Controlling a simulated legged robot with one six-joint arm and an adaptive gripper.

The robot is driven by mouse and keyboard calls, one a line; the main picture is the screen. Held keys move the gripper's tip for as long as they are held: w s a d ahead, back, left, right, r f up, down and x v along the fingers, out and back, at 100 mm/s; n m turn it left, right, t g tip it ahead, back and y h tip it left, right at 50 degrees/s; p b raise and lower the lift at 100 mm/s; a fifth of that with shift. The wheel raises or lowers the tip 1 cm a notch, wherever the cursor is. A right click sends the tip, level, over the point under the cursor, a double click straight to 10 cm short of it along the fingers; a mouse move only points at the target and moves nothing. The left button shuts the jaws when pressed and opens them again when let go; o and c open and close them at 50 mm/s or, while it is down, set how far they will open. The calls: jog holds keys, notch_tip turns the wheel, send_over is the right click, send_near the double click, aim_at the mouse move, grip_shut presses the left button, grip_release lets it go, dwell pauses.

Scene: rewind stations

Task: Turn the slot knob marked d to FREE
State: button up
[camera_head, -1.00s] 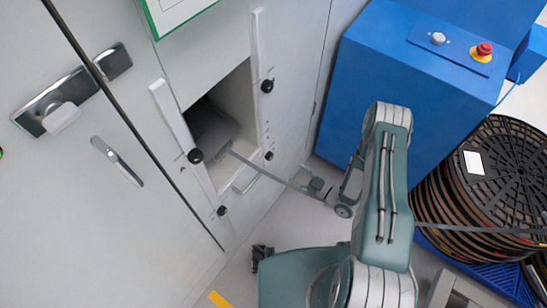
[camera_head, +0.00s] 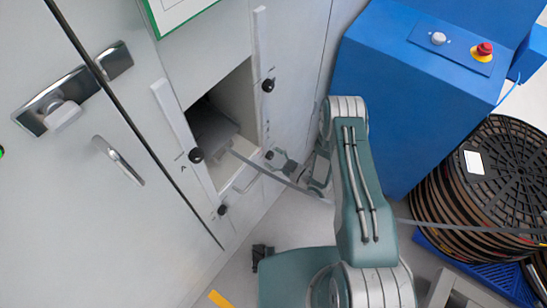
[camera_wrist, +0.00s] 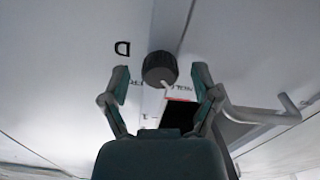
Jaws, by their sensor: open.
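The knob marked d is a round black knob (camera_wrist: 160,68) in the wrist view, with a black letter D beside it on the pale panel. A white line on the knob points down in the picture, towards lettering partly hidden and too small to read surely. My gripper (camera_wrist: 161,75) is open, with its two fingers apart on either side of the knob in the picture and nothing between them that I can see held. In the head view my gripper (camera_head: 281,162) is close to the small black knob (camera_head: 269,155) at the lower right of the opening.
Other black knobs (camera_head: 196,155) sit around the cabinet opening (camera_head: 226,110). A grey strap (camera_head: 265,170) runs from it behind my arm to the stacked black reels (camera_head: 490,180). A bent grey handle (camera_wrist: 265,115) shows at right.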

grip_shut()
jog(key=shift+m, duration=0.3)
jog(key=m, duration=0.3)
jog(key=shift+m, duration=0.4)
jog(key=m, duration=0.4)
jog(key=shift+m, duration=0.3)
jog(key=m, duration=0.4)
jog(key=shift+r, duration=0.1)
jog(key=shift+m, duration=2.5)
